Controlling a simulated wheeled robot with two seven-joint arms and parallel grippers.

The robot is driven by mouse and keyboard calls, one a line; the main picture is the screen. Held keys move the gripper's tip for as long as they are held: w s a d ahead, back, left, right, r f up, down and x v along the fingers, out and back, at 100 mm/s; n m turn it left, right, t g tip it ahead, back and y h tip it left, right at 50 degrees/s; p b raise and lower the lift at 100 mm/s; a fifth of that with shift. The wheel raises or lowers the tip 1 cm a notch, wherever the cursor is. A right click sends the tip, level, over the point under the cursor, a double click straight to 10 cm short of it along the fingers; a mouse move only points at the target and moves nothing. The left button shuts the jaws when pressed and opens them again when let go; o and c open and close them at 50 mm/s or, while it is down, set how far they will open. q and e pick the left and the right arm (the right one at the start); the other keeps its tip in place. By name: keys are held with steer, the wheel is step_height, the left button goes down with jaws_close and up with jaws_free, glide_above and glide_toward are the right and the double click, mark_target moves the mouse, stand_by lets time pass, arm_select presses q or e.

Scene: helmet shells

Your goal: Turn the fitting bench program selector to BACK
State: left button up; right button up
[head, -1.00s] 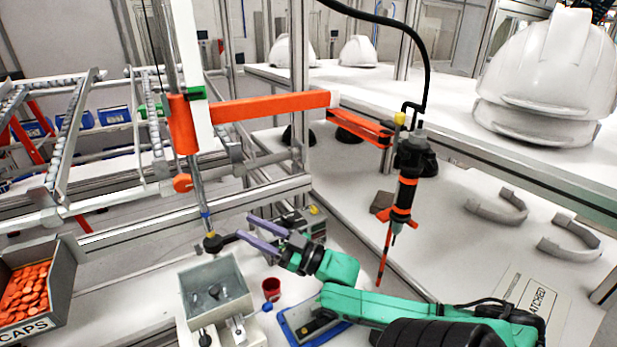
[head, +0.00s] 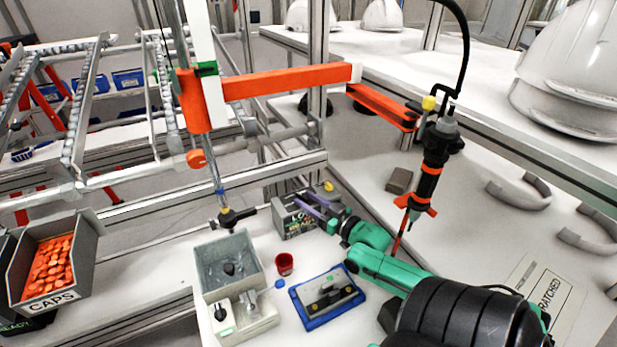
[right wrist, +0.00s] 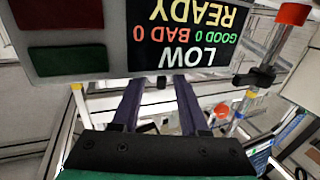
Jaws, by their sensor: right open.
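A grey control box (head: 290,220) stands at the back of the white bench, partly hidden behind my right gripper. In the right wrist view its display (right wrist: 190,35) appears upside down and reads READY, LOW, GOOD 0, BAD 0. A dark red pad (right wrist: 60,12) and a dark green pad (right wrist: 68,60) sit beside the display. I cannot clearly identify the selector knob or its marked positions. My right gripper (head: 307,198) has purple fingers, open and empty, close in front of the box; the fingers also show in the wrist view (right wrist: 157,85). My left gripper is not in view.
A black-handled clamp (head: 232,218) on a vertical rod stands left of the box. A grey fixture (head: 225,262), red cup (head: 284,264) and blue-edged tray (head: 298,316) lie in front. A hanging screwdriver (head: 432,175) is to the right, a caps bin (head: 85,265) far left.

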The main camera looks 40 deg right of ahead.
steer(key=shift+s+a+r, duration=0.1)
jaws_close()
steer(key=shift+f+n+y+b, duration=0.25)
steer(key=shift+n+y+b, duration=0.35)
steer(key=shift+y+b, duration=0.4)
steer(key=shift+d+n+y, duration=0.2)
steer(key=shift+n+y, duration=0.1)
steer(key=shift+y, duration=0.1)
steer(key=shift+d+r+n+g+y+b, duration=0.1)
steer(key=shift+r+n+g+y+b, duration=0.15)
steer(key=shift+n+y+b, duration=0.4)
steer(key=shift+p, duration=0.3)
jaws_free()
steer(key=shift+m, duration=0.25)
